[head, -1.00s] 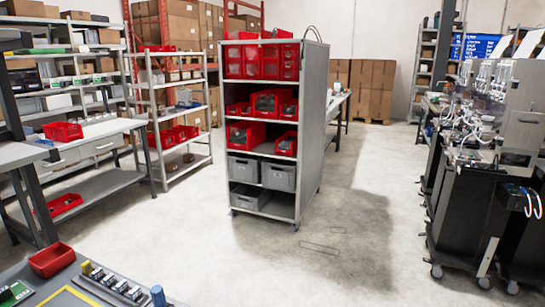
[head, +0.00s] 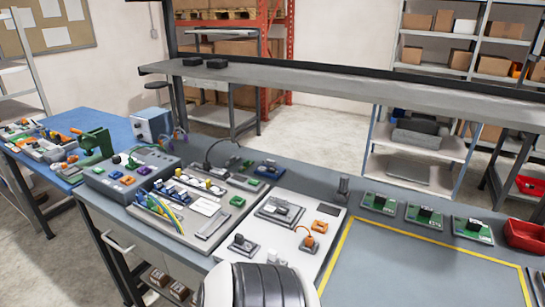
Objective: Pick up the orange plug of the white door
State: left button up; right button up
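The white door seems to be the white panel (head: 262,252) lying flat on the grey workbench, near the middle of the head view. An orange plug (head: 308,242) with a thin curved cable stands on its right half. A flat orange piece (head: 320,226) lies just beyond the plug. Dark connectors on grey plates also sit on the panel. Neither gripper shows. A white and black part of my own body covers the near edge of the panel.
Grey trays of connectors and cables (head: 185,205) and a grey control box (head: 130,180) lie left of the panel. Several green boards (head: 425,216) and a red bin (head: 526,235) are at the right. A raised shelf (head: 330,92) spans behind. The yellow-outlined bench area (head: 420,265) is clear.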

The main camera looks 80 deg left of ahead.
aim_at(309, 241)
jog(key=u, duration=2.25)
jog(key=j+u, duration=0.1)
jog(key=k, duration=0.05)
